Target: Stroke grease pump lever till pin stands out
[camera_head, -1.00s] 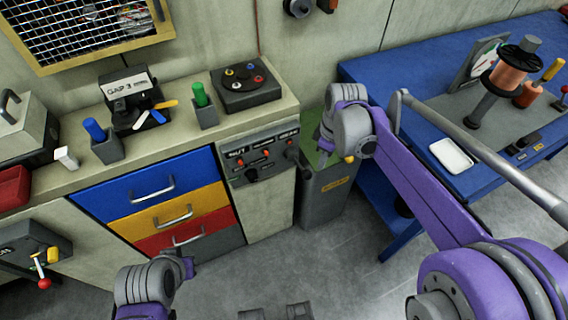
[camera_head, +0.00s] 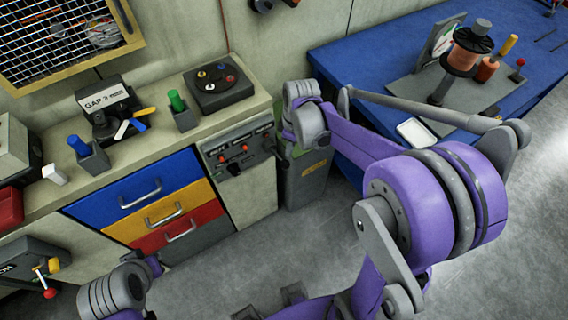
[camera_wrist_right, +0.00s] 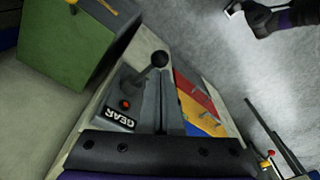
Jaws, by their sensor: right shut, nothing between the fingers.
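The grey control panel (camera_head: 238,150) stands at the right end of the drawer counter, with red knobs and a dark lever at its right side. In the right wrist view a lever with a black ball knob (camera_wrist_right: 158,60) rises beside a red button and a "GEAR" label. My right gripper (camera_wrist_right: 168,82) is shut and empty, close beside that lever; contact cannot be told. A unit with a red-knobbed, yellow-marked lever (camera_head: 43,275) sits at the lower left; which lever is the grease pump's is unclear. No standing pin is discernible. My left gripper (camera_head: 153,264) is low before the drawers, its fingers unclear.
The counter holds a black box with coloured buttons (camera_head: 218,84), a green-handled holder (camera_head: 183,112) and a "GAP" gauge (camera_head: 105,108). A blue bench (camera_head: 350,60) is at right.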

